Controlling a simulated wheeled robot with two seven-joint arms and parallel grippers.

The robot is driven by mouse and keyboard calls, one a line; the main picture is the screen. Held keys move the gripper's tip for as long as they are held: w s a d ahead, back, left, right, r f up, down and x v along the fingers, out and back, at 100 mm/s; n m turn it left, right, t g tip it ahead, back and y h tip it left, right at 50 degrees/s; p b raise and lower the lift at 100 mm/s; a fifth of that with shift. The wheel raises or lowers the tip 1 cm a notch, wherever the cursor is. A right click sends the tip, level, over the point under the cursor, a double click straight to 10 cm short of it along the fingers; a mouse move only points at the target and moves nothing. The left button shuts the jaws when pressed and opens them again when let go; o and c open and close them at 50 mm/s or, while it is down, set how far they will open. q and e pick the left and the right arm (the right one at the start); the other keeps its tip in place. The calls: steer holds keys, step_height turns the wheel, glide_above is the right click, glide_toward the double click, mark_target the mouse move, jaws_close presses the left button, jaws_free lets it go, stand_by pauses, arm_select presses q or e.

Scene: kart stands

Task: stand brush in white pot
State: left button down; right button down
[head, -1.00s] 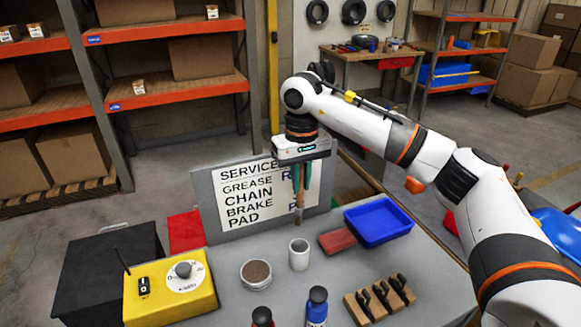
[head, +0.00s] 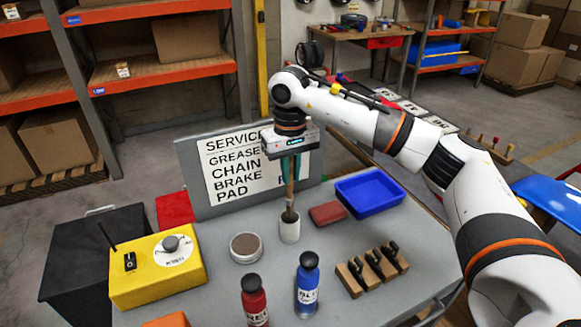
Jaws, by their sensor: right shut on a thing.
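The white pot (head: 289,229) stands upright on the grey table, right of a round tin. The brush (head: 289,200) hangs upright, bristles down, with its dark lower end at the pot's mouth. Its tip appears to be inside or just over the rim; I cannot tell how deep. My right gripper (head: 289,172) is above the pot, shut on the brush's handle. My left gripper is not in view.
A round tin (head: 246,248), a red block (head: 327,213) and a blue tray (head: 369,193) flank the pot. Red (head: 255,302) and blue (head: 307,287) bottles stand in front. A wooden rack (head: 371,271) and yellow box (head: 157,270) are nearby. The sign (head: 243,168) stands behind.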

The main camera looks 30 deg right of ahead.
mark_target(291, 198)
steer(key=shift+f+b, duration=0.45)
steer(key=shift+f, duration=0.4)
steer(key=shift+f+b, duration=1.3)
steer(key=shift+f, duration=0.65)
steer(key=c, duration=1.3)
jaws_free()
steer(key=shift+r, duration=0.1)
step_height(291, 198, up, 12)
steer(key=shift+w+f+b, duration=0.1)
steer(key=shift+b, duration=0.3)
